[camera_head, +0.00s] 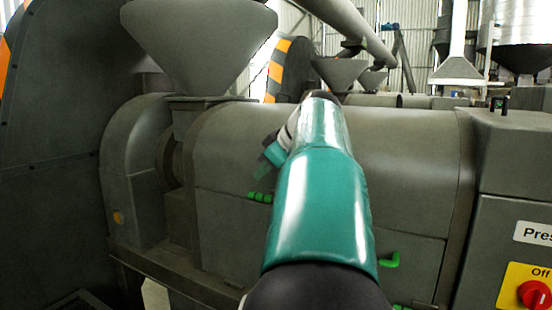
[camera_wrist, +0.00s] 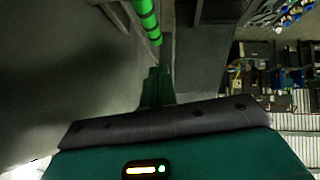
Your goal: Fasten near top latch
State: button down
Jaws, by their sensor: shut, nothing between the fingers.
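Green latches sit on the grey press housing (camera_head: 410,150). In the head view, a segmented green latch (camera_head: 260,197) lies left of my arm, and an angled green latch (camera_head: 389,261) lies right of it. I cannot tell which one is the near top latch. A segmented green bar (camera_wrist: 147,20) shows at the top of the wrist view. My gripper (camera_head: 264,172) is just above the left latch in the head view. In the wrist view my gripper (camera_wrist: 157,72) is shut and empty, its tips just below the bar; contact is unclear. My arm hides the middle of the housing.
A grey hopper (camera_head: 200,45) rises above the left of the press. A control panel with a red button (camera_head: 535,295) stands at the right. Another green piece (camera_head: 401,307) shows at the bottom edge. A large dark machine wall (camera_head: 50,140) closes off the left.

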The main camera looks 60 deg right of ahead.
aim_at(256, 194)
jog(key=shift+d+f, duration=0.2)
jog(key=shift+f, duration=0.8)
jog(key=shift+d+f, duration=0.2)
jog(key=shift+f, duration=0.75)
